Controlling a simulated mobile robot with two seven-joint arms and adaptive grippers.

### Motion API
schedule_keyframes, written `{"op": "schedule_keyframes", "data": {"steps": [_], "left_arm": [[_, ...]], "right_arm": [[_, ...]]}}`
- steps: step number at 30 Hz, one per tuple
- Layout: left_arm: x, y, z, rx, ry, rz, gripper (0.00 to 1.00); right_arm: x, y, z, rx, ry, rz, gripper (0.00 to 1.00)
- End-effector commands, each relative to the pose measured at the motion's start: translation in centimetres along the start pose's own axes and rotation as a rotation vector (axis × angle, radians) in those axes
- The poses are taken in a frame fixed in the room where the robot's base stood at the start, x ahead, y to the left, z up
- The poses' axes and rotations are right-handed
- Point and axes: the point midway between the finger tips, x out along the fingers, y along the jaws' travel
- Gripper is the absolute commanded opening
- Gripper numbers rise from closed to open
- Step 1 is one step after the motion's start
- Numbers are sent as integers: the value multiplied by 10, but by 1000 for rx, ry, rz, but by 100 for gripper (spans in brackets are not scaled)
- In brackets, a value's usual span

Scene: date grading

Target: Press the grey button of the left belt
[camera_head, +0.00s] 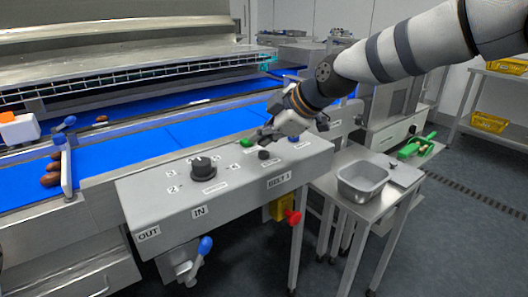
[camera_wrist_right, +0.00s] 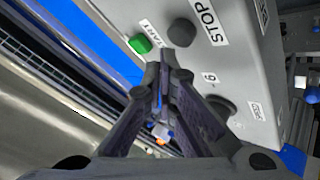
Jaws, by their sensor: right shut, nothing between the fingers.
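A grey control box (camera_head: 135,195) stands at the front of the blue belt (camera_head: 150,148). A dark grey round button (camera_head: 263,155) sits on its top; the right wrist view shows the grey button (camera_wrist_right: 182,32) beside a STOP label. A green button (camera_head: 247,142) is next to it, also in the right wrist view (camera_wrist_right: 140,43) by a START label. My right gripper (camera_head: 262,136) is shut and empty, above the box close to both buttons. In the right wrist view its fingertips (camera_wrist_right: 165,58) appear just below the grey button; contact cannot be told. My left gripper is out of view.
A black rotary knob (camera_head: 203,168) stands on the box left of the buttons. A red knob (camera_head: 292,217) and a blue-tipped lever (camera_head: 205,246) stick out below. A metal tray (camera_head: 345,188) sits on a side table at right. Brown dates (camera_head: 50,179) lie at the belt's left.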

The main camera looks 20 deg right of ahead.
Motion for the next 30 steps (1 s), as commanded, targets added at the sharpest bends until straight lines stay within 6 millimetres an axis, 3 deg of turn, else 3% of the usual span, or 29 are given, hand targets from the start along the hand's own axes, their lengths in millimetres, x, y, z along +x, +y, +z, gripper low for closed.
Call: {"op": "schedule_keyframes", "data": {"steps": [15,30], "left_arm": [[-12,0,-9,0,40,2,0],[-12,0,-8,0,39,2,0]], "right_arm": [[-35,25,-25,-1,2,5,0],[-35,25,-26,0,1,1,0]]}}
